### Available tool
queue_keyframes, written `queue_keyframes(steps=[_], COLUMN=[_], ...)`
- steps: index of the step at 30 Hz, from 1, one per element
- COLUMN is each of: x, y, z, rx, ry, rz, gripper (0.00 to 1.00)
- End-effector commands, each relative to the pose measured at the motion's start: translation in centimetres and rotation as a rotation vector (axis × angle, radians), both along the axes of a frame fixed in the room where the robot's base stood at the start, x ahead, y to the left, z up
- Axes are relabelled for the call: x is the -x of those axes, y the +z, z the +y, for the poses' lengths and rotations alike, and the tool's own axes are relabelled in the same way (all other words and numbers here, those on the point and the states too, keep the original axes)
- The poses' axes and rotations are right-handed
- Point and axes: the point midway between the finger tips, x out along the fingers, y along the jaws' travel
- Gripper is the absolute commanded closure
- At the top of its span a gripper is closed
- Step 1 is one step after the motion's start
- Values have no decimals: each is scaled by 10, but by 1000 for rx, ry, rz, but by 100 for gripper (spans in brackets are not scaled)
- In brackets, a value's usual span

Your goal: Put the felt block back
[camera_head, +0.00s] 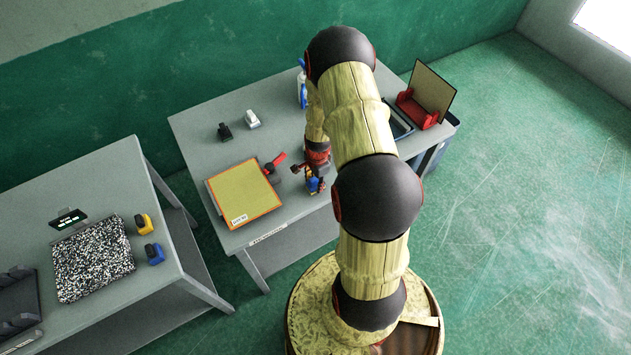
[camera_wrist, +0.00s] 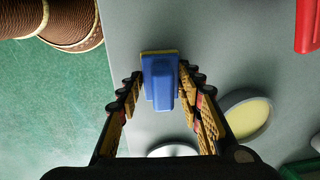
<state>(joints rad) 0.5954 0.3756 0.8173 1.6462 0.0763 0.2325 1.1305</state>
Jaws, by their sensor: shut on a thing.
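My gripper (camera_head: 317,174) is over the near edge of the middle table, right of the yellow board. In the wrist view my gripper (camera_wrist: 160,92) is shut on a blue block (camera_wrist: 159,76) with a thin yellowish strip along its far end; it looks like the felt block. The fingers touch it on both sides. In the head view the block (camera_head: 316,186) shows as a small blue and yellow shape below the wrist. I cannot tell its height above the grey table top (camera_wrist: 220,50).
A yellow board (camera_head: 243,192), red-handled tool (camera_head: 274,162), black block (camera_head: 224,131), white block (camera_head: 252,119) and red stand (camera_head: 417,109) are on the middle table. A pale-yellow-filled round dish (camera_wrist: 248,117) is right of my fingers. The left table holds a speckled mat (camera_head: 92,259).

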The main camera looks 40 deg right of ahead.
Motion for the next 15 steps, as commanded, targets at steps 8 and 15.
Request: queue_keyframes(steps=[8,15], x=[-1,-1], y=[-2,-4], z=[-1,-1], rx=[2,2], ry=[1,1], rz=[-3,-3], gripper=[100,57])
